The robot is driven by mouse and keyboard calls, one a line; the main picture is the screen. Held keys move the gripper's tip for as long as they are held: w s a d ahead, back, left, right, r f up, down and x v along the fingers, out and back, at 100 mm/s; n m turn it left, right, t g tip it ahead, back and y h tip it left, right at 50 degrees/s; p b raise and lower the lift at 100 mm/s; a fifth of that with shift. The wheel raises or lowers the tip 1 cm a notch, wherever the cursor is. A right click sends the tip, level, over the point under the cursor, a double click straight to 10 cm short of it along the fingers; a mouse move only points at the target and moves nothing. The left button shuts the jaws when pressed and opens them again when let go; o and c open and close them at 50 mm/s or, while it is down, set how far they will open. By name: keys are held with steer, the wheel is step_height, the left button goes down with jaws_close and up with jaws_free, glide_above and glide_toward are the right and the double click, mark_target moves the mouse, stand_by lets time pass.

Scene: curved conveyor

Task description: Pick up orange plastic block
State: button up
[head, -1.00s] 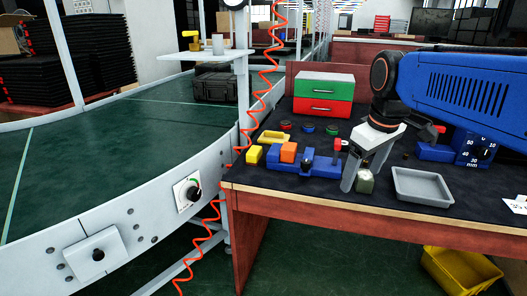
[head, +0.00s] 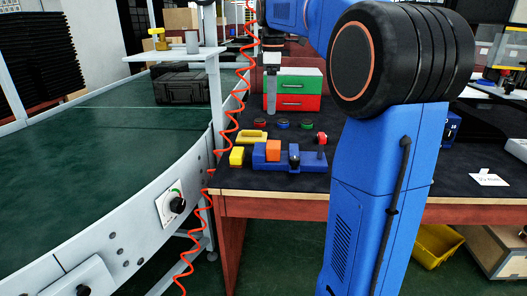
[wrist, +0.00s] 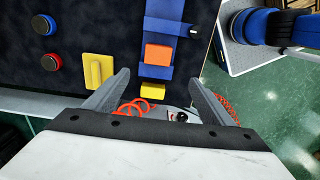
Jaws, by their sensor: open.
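The orange block (head: 273,150) sits on the blue vise-like fixture (head: 300,160) near the left front of the dark-topped workbench. My gripper (head: 271,106) is partly seen in the head view, in front of the green and red drawer box, behind and above the block. In the wrist view my gripper (wrist: 158,79) is open and empty, its two grey fingers wide apart. There the orange block (wrist: 158,53) lies just past the fingertips, between their lines and apart from them. A yellow block (wrist: 152,90) shows between the fingers, below them on the bench.
A yellow flat piece (head: 252,137) lies beside the fixture. Several round buttons and a drawer box (head: 300,88) stand behind. The curved conveyor (head: 110,170) and a red coiled hose (head: 205,195) are left of the bench. My arm hides the bench's right middle.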

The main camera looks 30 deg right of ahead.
glide_above(274, 144)
steer(key=a, duration=0.1)
step_height(274, 144, down, 12)
steer(key=shift+s+a+r, duration=0.1)
steer(key=shift+s+r, duration=0.05)
steer(key=shift+r, duration=0.05)
steer(key=shift+d+f, duration=0.25)
steer(key=shift+f, duration=1.15)
steer(key=shift+d+f, duration=0.2)
steer(key=shift+f, duration=1.15)
steer(key=c, duration=1.2)
